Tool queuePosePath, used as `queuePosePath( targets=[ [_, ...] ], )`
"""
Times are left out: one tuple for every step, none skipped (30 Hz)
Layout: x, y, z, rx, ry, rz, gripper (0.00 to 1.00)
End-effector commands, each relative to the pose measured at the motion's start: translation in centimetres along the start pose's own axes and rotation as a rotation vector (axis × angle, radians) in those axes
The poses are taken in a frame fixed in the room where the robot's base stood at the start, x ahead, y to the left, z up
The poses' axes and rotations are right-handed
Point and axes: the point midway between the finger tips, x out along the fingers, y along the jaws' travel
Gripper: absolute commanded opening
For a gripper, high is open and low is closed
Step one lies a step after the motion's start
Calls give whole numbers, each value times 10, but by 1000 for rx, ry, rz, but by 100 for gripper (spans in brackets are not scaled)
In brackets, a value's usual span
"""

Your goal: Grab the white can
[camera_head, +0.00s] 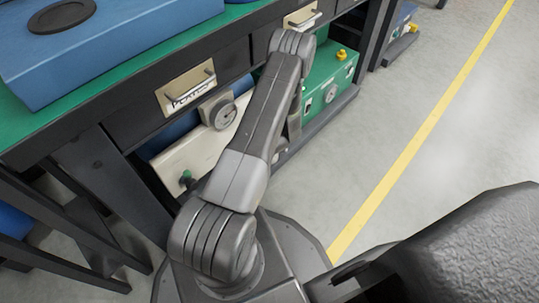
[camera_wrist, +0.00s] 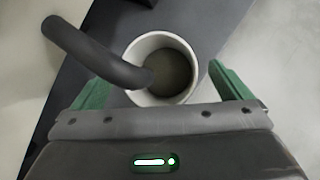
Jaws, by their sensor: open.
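The white can (camera_wrist: 192,47) shows in the wrist view, seen from above, with a round pale rim and a dark inside. My gripper (camera_wrist: 160,78) is open, with one green finger to the left of the can and one to the right. I see a gap between the right finger and the rim. The can's lower side is hidden behind my gripper's body. A dark grey curved bar (camera_wrist: 95,52) crosses from the upper left and overlaps the can's left rim. In the head view I see neither the can nor my gripper's fingers.
The can is over a dark grey surface (camera_wrist: 215,20) with pale floor beyond. In the head view, a dark workbench with a green top (camera_head: 45,135), drawers (camera_head: 187,90) and a green machine (camera_head: 328,80) stand beside my arm. Floor with a yellow line (camera_head: 425,130) is clear at right.

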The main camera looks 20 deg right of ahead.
Motion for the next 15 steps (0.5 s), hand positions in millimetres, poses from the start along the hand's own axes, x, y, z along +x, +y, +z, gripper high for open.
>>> queuePosePath(
  targets=[
    [4,0,0,-1,-1,0,97],
    [5,0,0,0,-1,0,97],
    [6,0,0,0,0,0,97],
    [6,0,0,0,0,0,97],
    [6,0,0,0,0,0,97],
    [5,0,1,0,0,0,97],
    [5,0,1,0,0,0,97],
    [5,0,1,0,0,-1,97],
    [5,0,1,0,0,0,95],
    [5,0,1,0,0,0,89],
    [5,0,1,0,0,0,83],
    [5,0,1,0,0,0,76],
    [5,0,0,0,0,0,70],
    [5,0,1,0,0,-1,64],
    [5,0,1,0,0,-1,56]
  ],
)
